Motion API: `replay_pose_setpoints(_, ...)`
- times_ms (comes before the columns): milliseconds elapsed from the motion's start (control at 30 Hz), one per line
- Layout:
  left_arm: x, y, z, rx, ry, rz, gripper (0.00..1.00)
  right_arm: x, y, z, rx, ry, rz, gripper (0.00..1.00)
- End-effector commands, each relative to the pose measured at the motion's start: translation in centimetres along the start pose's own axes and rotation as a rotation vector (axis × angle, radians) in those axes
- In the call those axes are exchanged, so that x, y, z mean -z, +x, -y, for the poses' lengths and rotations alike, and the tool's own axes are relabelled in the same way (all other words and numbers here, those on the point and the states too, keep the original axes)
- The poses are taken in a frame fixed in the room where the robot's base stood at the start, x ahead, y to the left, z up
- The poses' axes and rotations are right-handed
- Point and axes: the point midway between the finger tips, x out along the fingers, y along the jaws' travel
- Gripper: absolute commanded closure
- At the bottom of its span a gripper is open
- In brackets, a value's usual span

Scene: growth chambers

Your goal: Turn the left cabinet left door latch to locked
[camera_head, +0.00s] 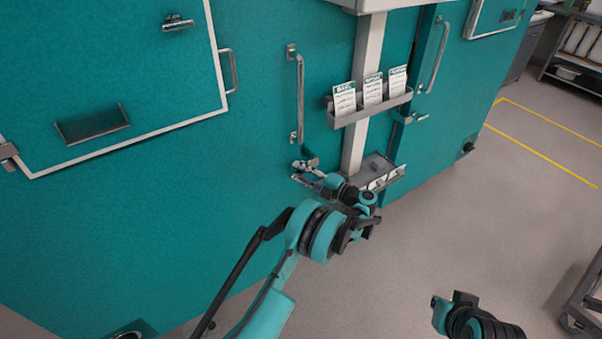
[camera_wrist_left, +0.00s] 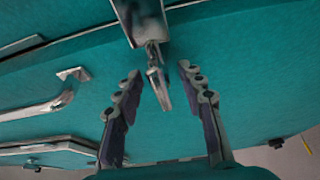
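The latch (camera_head: 306,163) is a small metal lever on the teal door face, below the long vertical door handle (camera_head: 299,95). In the left wrist view the latch (camera_wrist_left: 157,80) hangs from a metal housing and lies between the two fingers. My left gripper (camera_head: 312,180) is at the latch in the head view, and its fingers partly overlap it there. In the wrist view my left gripper (camera_wrist_left: 160,90) is open, with a visible gap between each finger and the lever. Whether the latch is locked cannot be told. My right gripper is not seen; only a piece of that arm shows at the lower right.
A card rack (camera_head: 370,107) with three cards sticks out right of the handle. A grey bracket-like shelf (camera_head: 378,172) is just right of the gripper. Another door handle (camera_head: 439,57) stands farther right. Open floor (camera_head: 480,220) lies to the right, and a cart (camera_head: 585,300) at the right edge.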

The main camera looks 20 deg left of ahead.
Motion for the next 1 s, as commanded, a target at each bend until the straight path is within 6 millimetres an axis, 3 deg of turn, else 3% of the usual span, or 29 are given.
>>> replay_pose_setpoints(167, 0.0, -0.5, 0.0, 0.000, 0.000, 0.002, 0.61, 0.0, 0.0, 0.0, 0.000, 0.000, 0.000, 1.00)
replay_pose_setpoints(267, -0.1, -1.8, 0.0, 0.000, 0.000, 0.002, 0.61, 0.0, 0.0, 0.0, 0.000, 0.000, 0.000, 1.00)
replay_pose_setpoints(700, -0.1, -10.5, 0.0, 0.000, 0.000, 0.002, 0.61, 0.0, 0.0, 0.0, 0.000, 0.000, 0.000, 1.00)
replay_pose_setpoints(1000, 0.0, -12.0, 0.0, 0.000, 0.000, -0.001, 0.61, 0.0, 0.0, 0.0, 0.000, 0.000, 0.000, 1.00)
